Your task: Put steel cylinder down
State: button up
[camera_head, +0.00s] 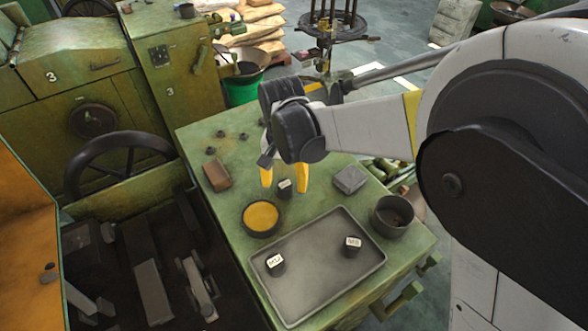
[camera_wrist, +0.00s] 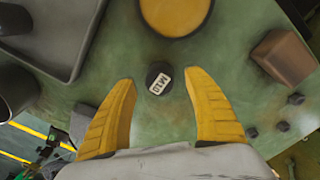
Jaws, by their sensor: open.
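A small dark steel cylinder with a white label (camera_head: 285,190) stands upright on the green cabinet top, behind the tray. In the wrist view the cylinder (camera_wrist: 159,77) stands between and just beyond my two yellow fingertips, and its label seems to read M10. My gripper (camera_head: 284,180) is open, with a finger on either side of the cylinder and a gap to each. It also shows in the wrist view (camera_wrist: 163,80). Two similar labelled cylinders stand in the grey tray (camera_head: 318,262), one at left (camera_head: 275,264) and one at right (camera_head: 351,247).
A round dish with yellow contents (camera_head: 261,217), a brown block (camera_head: 216,176), a grey block (camera_head: 349,179) and a dark cup (camera_head: 392,215) stand around the cylinder. Several small dark pieces (camera_head: 220,134) lie at the back left. Green machines (camera_head: 80,75) stand at the left.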

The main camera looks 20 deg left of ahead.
jog(key=shift+f, duration=0.9)
jog(key=shift+c, duration=0.3)
jog(key=shift+r, duration=0.1)
grip_shut()
